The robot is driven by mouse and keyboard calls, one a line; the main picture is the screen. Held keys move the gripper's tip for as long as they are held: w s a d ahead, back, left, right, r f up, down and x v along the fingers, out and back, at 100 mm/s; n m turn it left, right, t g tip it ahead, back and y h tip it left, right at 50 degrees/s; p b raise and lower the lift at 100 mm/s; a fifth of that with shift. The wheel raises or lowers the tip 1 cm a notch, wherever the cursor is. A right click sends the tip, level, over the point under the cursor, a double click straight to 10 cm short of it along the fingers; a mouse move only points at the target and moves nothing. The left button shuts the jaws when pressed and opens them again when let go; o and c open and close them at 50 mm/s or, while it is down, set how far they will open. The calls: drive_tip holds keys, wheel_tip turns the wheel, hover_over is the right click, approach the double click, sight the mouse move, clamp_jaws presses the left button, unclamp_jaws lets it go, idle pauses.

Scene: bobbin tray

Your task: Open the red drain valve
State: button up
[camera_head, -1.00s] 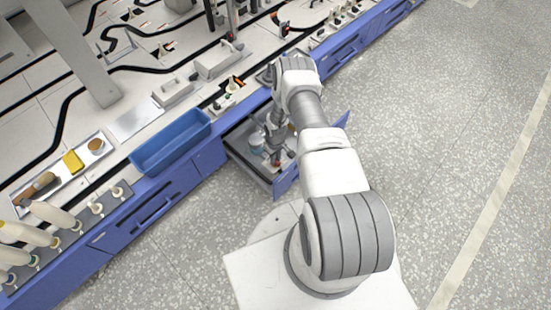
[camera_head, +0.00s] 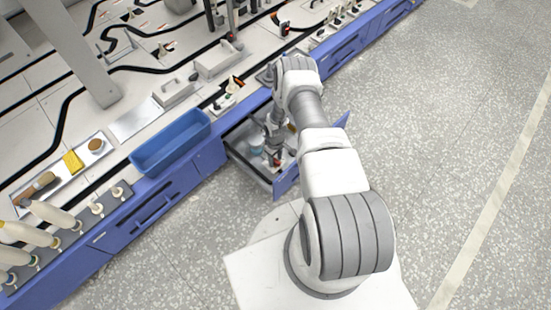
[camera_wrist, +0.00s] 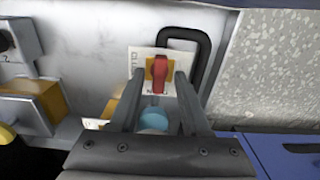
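The red valve handle (camera_wrist: 160,70) shows in the wrist view, on an orange-yellow body in front of a white label plate (camera_wrist: 134,60) with partly readable lettering. The handle points along the gap between my fingers. My gripper (camera_wrist: 159,86) is open, with one finger on each side of the handle in the picture; I cannot tell whether they touch it. In the head view my gripper is over the open drawer (camera_head: 240,160), mostly hidden by my arm. A small red part (camera_head: 277,162) shows in the drawer; I cannot tell whether it is the valve.
A black looped bar (camera_wrist: 199,52) stands just behind the valve, to the right. A blue round thing (camera_wrist: 153,118) lies below, between the fingers. A yellow block (camera_wrist: 42,105) is at left. In the head view a blue bin (camera_head: 170,146) sits on the counter left of the drawer.

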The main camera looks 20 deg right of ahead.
wheel_tip(320, 180, up, 17)
drive_tip(key=p, duration=0.6)
drive_tip(key=shift+r+p, duration=0.2)
drive_tip(key=shift+p, duration=0.15)
wheel_tip(320, 180, up, 46)
drive_tip(key=f+m+t+h, duration=0.1)
drive_tip(key=m+t, duration=0.2)
hover_over(275, 160)
drive_tip(key=s+a, duration=0.1)
drive_tip(key=a, duration=0.3)
drive_tip(key=s+a+r+m+t+y, duration=0.1)
drive_tip(key=s+a+r, duration=0.2)
drive_tip(key=s+r, duration=0.6)
drive_tip(key=s+a+r+m+t, duration=0.1)
drive_tip(key=s+a+r+t, duration=0.2)
drive_tip(key=s, duration=0.9)
wheel_tip(275, 160, up, 23)
drive_tip(key=g+p, duration=0.1)
drive_tip(key=p, duration=2.1)
drive_tip(key=shift+s, duration=0.45)
